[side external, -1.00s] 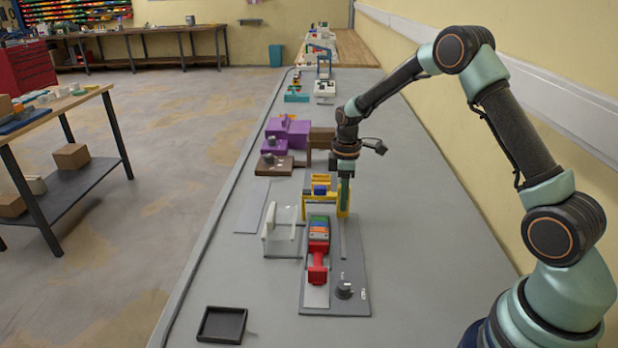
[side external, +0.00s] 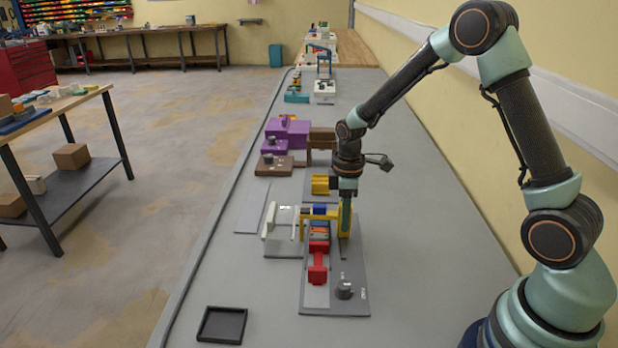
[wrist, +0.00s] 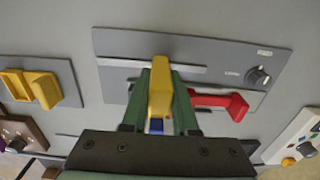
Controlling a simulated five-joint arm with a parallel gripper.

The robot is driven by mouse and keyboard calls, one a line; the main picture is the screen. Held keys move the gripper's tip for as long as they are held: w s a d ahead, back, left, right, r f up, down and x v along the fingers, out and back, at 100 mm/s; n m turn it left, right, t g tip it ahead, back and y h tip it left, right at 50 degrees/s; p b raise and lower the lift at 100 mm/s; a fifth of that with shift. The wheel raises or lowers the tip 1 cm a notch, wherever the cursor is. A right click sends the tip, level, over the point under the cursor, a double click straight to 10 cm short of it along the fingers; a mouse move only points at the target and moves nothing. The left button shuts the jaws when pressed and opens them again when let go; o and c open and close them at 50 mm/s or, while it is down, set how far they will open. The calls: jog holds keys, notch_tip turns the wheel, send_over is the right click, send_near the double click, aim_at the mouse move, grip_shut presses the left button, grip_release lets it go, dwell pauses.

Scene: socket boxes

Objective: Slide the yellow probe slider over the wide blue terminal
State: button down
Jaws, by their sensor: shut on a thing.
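My gripper (side external: 345,212) is shut on the upright of the yellow probe slider (side external: 333,214), whose crossbar reaches left over the row of terminals. A blue piece (side external: 320,209) shows at the crossbar. Just in front of it lies an orange block (side external: 319,230), then a red handled part (side external: 317,262). I cannot clearly make out the wide blue terminal under the slider. In the wrist view, the yellow slider (wrist: 160,90) sits between my green fingers, with blue (wrist: 156,125) partly showing beside it, and the red part (wrist: 225,103) to the right.
The grey base plate (side external: 352,285) carries a dark knob (side external: 343,291). A white fixture (side external: 271,221) stands left of the slider. A yellow block (side external: 320,184) and purple and brown boxes (side external: 276,165) are behind. A black tray (side external: 222,324) lies front left, with bare bench around it.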

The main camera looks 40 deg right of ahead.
jog(key=shift+r, duration=0.1)
jog(key=c, duration=0.7)
grip_release()
notch_tip(320, 180, up, 11)
jog(key=shift+w+f, duration=0.1)
jog(key=shift+r, duration=0.65)
